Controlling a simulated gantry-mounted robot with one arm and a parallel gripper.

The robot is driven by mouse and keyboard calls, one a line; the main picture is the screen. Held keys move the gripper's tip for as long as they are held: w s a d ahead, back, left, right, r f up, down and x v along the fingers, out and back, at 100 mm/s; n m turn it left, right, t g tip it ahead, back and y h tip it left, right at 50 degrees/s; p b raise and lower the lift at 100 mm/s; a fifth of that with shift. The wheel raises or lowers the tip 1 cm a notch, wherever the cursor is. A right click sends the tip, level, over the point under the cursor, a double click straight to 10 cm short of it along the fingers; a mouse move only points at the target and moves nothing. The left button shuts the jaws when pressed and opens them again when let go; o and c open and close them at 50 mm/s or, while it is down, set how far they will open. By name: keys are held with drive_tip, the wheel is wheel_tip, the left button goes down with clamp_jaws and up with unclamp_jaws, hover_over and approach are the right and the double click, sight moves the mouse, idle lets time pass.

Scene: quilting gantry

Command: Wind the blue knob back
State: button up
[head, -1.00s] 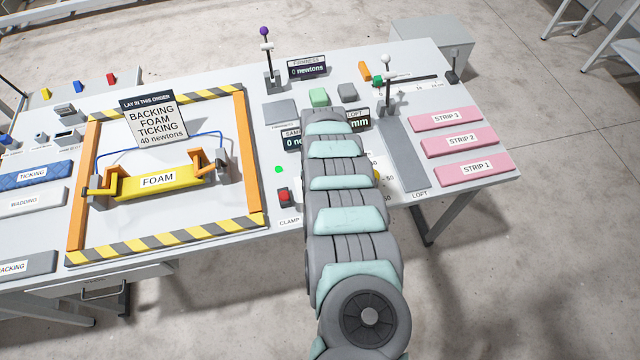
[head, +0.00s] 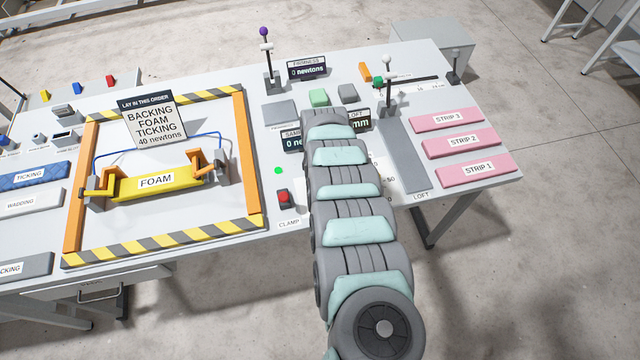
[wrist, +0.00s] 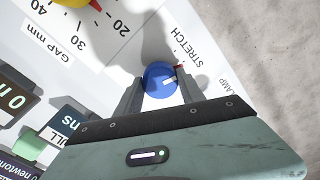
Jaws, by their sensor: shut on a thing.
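The blue knob (wrist: 158,76) sits on the white panel beside the STRETCH label in the wrist view. A white line on its top points to the right, and a small red mark shows at its upper right edge. My gripper (wrist: 160,92) is shut on the knob, one finger on each side of it. In the head view my arm covers the knob and the gripper.
A yellow dial knob (wrist: 72,3) with a red pointer stands by the GAP mm scale. Dark readouts (wrist: 12,102) lie at the left. In the head view a red clamp button (head: 283,197), pink strips (head: 447,120) and a hoop frame (head: 243,150) flank my arm.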

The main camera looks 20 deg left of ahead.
drive_tip(key=o, duration=1.4)
drive_tip(key=shift+c, duration=0.2)
wheel_tip(320, 180, up, 11)
drive_tip(key=shift+f, duration=0.15)
